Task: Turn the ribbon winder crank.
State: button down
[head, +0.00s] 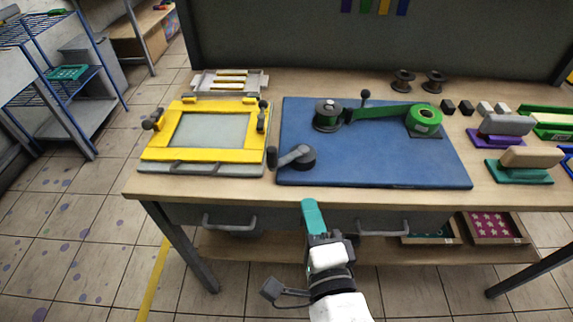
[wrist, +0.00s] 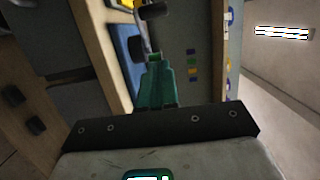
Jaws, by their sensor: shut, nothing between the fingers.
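The ribbon winder sits on a blue board (head: 375,165) on the table. Its grey crank (head: 296,157) is at the board's front left corner, with a dark handle knob (head: 272,158) pointing left. A green ribbon (head: 380,112) runs from a black spool (head: 327,116) to a green roll (head: 424,119). My gripper (head: 311,206) has teal fingers and is in front of the table edge, nearer than the crank and apart from it. It is shut and empty. In the wrist view the teal fingers (wrist: 155,80) point towards a dark knob (wrist: 153,12), probably the crank handle.
A yellow printing frame (head: 160,130) lies left of the board. Stamps with purple (head: 490,138) and green (head: 518,172) bases stand to the right. Two drawer handles (head: 232,222) jut from the table front. Two empty black spools (head: 403,80) stand behind the board.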

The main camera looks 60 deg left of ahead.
aim_at(270, 159)
jog(key=x, duration=0.3)
jog(key=s+x, duration=0.1)
jog(key=x, duration=0.2)
jog(key=s+p+x, duration=0.1)
jog(key=x, duration=0.2)
jog(key=shift+w+a+r, duration=0.1)
jog(key=shift+w+a, duration=0.05)
jog(key=shift+a, duration=0.5)
jog(key=shift+s+a, duration=0.2)
jog(key=shift+a, duration=0.3)
jog(key=shift+s+a+p, duration=0.1)
jog(key=shift+a+p, duration=0.05)
jog(key=shift+p, duration=0.2)
jog(key=a+p, duration=0.1)
jog(key=s+a+p, duration=0.1)
jog(key=shift+a+r+p, duration=0.1)
jog(key=shift+a+p, duration=0.15)
jog(key=shift+p, duration=0.1)
jog(key=shift+s+a+p, duration=0.15)
jog(key=shift+a+p, duration=0.2)
jog(key=shift+a, duration=0.4)
jog(key=shift+s+a+p, duration=0.1)
jog(key=shift+a+p, duration=0.25)
jog(key=shift+a, duration=0.45)
jog(key=shift+x, duration=1.05)
jog(key=shift+b+x, duration=0.3)
jog(key=shift+x, duration=1)
